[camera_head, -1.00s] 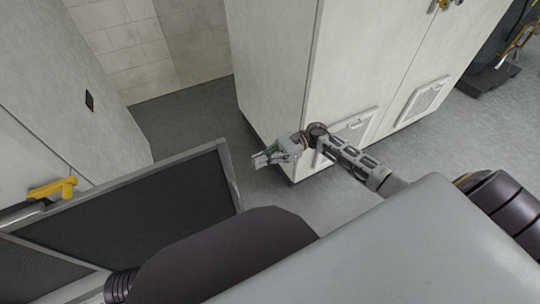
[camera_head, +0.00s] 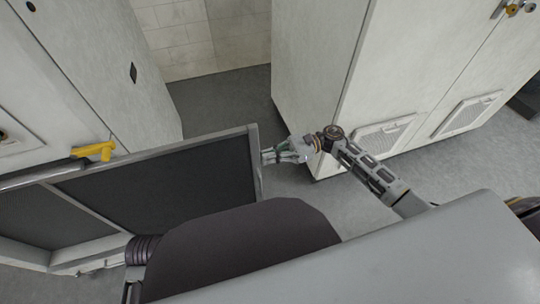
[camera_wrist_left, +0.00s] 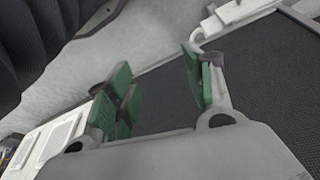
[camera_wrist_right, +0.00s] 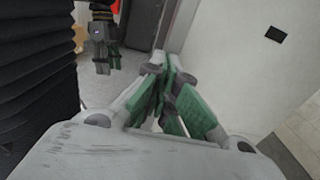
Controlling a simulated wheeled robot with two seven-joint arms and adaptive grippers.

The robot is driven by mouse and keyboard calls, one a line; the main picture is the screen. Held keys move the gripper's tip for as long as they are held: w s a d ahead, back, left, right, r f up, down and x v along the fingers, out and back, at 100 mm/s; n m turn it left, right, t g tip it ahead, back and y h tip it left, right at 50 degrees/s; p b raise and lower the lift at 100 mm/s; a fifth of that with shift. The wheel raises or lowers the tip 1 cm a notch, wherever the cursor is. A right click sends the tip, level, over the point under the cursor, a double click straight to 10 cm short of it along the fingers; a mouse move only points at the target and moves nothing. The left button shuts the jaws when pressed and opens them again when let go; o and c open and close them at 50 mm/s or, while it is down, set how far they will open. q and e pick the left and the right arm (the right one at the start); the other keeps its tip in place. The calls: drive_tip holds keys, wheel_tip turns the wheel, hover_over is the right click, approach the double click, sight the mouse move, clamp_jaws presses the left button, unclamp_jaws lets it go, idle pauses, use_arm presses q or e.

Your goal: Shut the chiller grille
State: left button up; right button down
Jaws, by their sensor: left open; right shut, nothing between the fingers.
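The chiller grille (camera_head: 160,190) is a dark mesh panel in a grey frame, standing swung out at the left of the head view. Its mesh also fills the right of the left wrist view (camera_wrist_left: 270,60). My right gripper (camera_head: 268,155) is shut and empty, just beside the grille's free edge; I cannot tell whether they touch. Its green-padded fingers are together in the right wrist view (camera_wrist_right: 165,95). My left gripper (camera_wrist_left: 160,90) is open, with the mesh behind its fingers and nothing held. In the head view my own body hides most of the left arm.
A yellow handle (camera_head: 95,151) sits above the grille, by a pale cabinet (camera_head: 85,60) at left. A white cabinet (camera_head: 310,70) with louvred vents (camera_head: 383,138) stands behind my right arm. Grey floor (camera_head: 225,100) is clear between the cabinets.

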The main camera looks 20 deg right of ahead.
sight(143, 191)
drive_tip(key=a+b, duration=0.1)
drive_tip(key=a, duration=0.7)
drive_tip(key=shift+s+b, duration=0.15)
drive_tip(key=shift+b, duration=0.25)
use_arm(q)
drive_tip(key=w+d+f+t+h+b, duration=0.1)
drive_tip(key=d+f+t+h+b, duration=0.1)
drive_tip(key=f+b, duration=0.3)
wheel_tip(143, 191, down, 5)
drive_tip(key=shift+w+d+r+n+t, duration=0.15)
drive_tip(key=shift+d+n+t, duration=0.2)
drive_tip(key=shift+d, duration=0.4)
use_arm(e)
drive_tip(key=a, duration=2)
drive_tip(key=s+a, duration=0.1)
drive_tip(key=a, duration=0.9)
drive_tip(key=shift+a, duration=0.25)
